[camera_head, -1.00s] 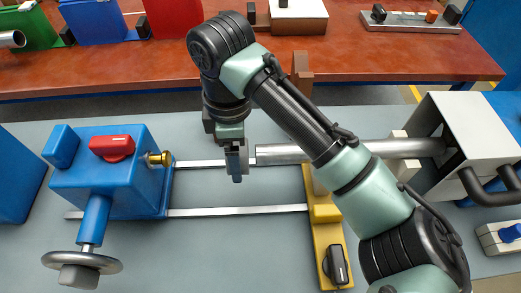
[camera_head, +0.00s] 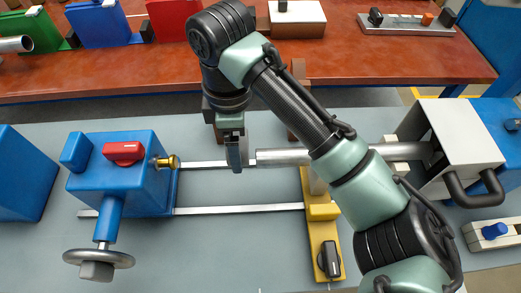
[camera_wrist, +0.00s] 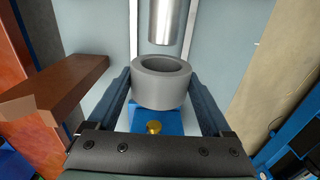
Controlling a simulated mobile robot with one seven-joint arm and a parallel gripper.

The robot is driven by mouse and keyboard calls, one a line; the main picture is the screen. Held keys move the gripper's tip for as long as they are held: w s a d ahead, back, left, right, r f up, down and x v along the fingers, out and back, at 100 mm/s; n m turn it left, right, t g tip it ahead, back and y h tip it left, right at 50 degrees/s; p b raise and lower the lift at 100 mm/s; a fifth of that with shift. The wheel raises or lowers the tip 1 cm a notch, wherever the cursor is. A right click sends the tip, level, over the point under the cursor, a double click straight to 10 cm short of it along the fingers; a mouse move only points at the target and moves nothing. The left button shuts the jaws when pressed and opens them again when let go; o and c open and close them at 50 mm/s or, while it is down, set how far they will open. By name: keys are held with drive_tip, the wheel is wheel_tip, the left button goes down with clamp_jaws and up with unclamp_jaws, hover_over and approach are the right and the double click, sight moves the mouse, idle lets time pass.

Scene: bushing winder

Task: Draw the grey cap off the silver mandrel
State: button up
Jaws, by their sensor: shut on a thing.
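The grey cap (camera_wrist: 160,88) is a short hollow ring, held between the two fingers of my gripper (camera_wrist: 160,95) in the wrist view. The silver mandrel (camera_wrist: 166,22) is a smooth round bar; its free end is beyond the cap, with a visible gap between them. In the head view the mandrel (camera_head: 285,157) lies level, pointing left, partly hidden behind my arm. My gripper (camera_head: 236,153) is just left of its free end and hides most or all of the cap there.
A blue tailstock (camera_head: 120,180) with a red lever and brass tip (camera_head: 167,162) stands left of my gripper on two rails (camera_head: 240,209). A yellow rest (camera_head: 322,235) stands below the mandrel. A brown block (camera_wrist: 60,85) is close beside my gripper. A white-grey headstock (camera_head: 455,145) stands right.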

drive_tip(key=shift+r+p, duration=1.4)
drive_tip(key=shift+r, duration=0.35)
drive_tip(key=shift+f, duration=0.15)
